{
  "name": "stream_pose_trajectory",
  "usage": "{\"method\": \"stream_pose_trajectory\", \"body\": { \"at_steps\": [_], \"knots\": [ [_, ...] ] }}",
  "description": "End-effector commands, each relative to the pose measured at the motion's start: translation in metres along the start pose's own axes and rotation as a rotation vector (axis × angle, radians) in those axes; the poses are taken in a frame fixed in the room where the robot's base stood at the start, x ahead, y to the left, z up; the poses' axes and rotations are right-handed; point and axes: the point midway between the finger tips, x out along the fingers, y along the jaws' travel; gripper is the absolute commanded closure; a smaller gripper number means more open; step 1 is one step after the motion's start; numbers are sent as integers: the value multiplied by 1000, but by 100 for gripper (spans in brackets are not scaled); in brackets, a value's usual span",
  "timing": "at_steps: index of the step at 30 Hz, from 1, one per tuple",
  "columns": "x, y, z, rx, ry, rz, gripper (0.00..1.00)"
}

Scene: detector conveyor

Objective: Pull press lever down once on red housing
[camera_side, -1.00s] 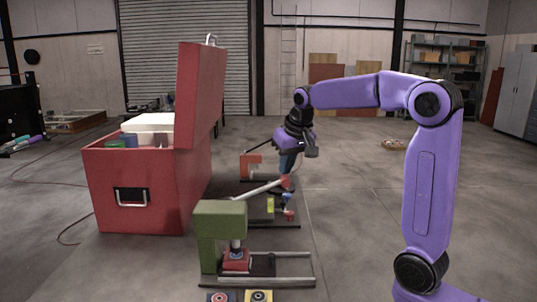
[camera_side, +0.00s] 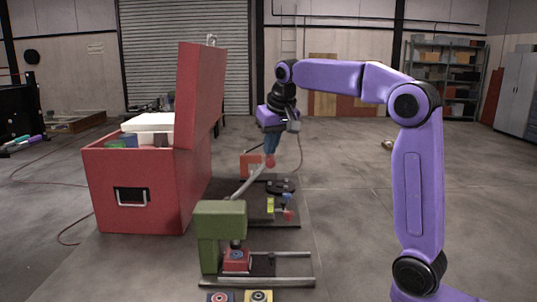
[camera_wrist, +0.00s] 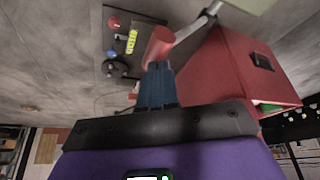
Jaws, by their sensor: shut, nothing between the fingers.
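The green press (camera_side: 220,225) stands in the foreground of the side view, with the red housing (camera_side: 236,264) under its ram (camera_side: 236,243). The press lever (camera_side: 245,184) slants up and to the right from the press to a red knob (camera_side: 269,161). In the wrist view the knob (camera_wrist: 158,44) is a red cylinder just beyond my fingertips. My gripper (camera_side: 270,154) is shut and empty, its blue fingers pointing down at the knob. The fingertips (camera_wrist: 156,66) are at or very near the knob; I cannot tell whether they touch.
A large open red toolbox (camera_side: 150,190) stands left of the press. Behind the press lies a dark plate (camera_side: 285,215) with small coloured parts, and an orange bracket (camera_side: 250,165) is farther back. Two small target tiles (camera_side: 240,296) lie in front.

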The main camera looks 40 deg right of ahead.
Motion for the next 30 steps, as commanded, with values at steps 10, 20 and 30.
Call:
{"method": "stream_pose_trajectory", "body": {
  "at_steps": [10, 20, 30],
  "knots": [
    [-13, -3, -8, 1, 2, 0, 100],
    [-39, -2, -19, 2, 1, 1, 100],
    [-49, -2, -22, 1, -1, 1, 100]
  ]
}}
